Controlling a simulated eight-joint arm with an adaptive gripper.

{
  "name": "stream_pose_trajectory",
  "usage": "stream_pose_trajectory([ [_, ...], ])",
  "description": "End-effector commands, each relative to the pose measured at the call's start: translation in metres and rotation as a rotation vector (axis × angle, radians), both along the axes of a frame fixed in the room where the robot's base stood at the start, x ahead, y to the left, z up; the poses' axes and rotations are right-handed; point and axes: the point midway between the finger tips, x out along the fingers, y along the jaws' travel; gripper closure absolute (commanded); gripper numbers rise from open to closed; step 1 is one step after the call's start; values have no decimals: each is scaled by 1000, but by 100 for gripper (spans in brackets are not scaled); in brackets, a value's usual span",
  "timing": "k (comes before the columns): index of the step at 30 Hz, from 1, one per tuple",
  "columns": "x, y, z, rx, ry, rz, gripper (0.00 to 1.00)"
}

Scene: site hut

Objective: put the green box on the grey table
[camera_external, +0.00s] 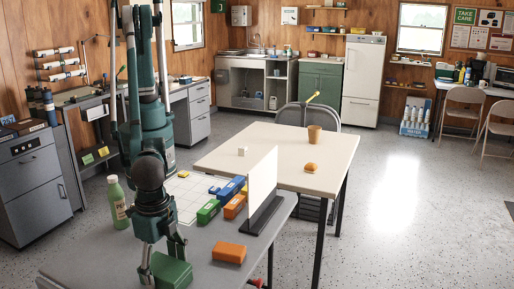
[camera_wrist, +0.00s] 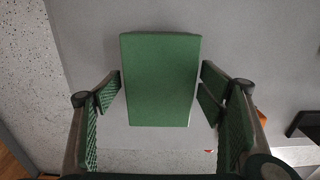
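The green box (camera_external: 172,273) is at the near end of the grey table (camera_external: 215,279), below my gripper. In the wrist view the green box (camera_wrist: 160,80) fills the middle, with its top face toward the camera. My gripper (camera_wrist: 161,85) is open, with one finger on each side of the box. The fingertips are close to its sides; I cannot tell whether they touch. In the external view my gripper (camera_external: 162,257) points down at the box. Whether the box rests on the table or is slightly above it is hard to tell.
An orange box (camera_external: 229,252) lies to the right. Behind are a smaller green block (camera_external: 208,211), a blue block (camera_external: 231,187), another orange block (camera_external: 234,206) and an upright white panel (camera_external: 262,181) on a dark base. A green bottle (camera_external: 117,203) stands left. A cream table (camera_external: 270,147) stands beyond.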

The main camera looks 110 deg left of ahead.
Motion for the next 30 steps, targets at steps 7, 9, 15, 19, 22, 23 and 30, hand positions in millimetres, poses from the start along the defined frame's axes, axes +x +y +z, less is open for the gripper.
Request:
stream_pose_trajectory([
  [7, 0, 0, 0, 0, 0, 0, 31],
  [9, 0, 0, 1, 0, 0, 0, 31],
  [15, 0, 0, 12, 0, 0, 0, 31],
  [19, 0, 0, 26, 0, 0, 0, 31],
  [22, 0, 0, 41, 0, 0, 0, 31],
  [23, 0, 0, 46, 0, 0, 0, 31],
  [30, 0, 0, 85, 0, 0, 0, 31],
])
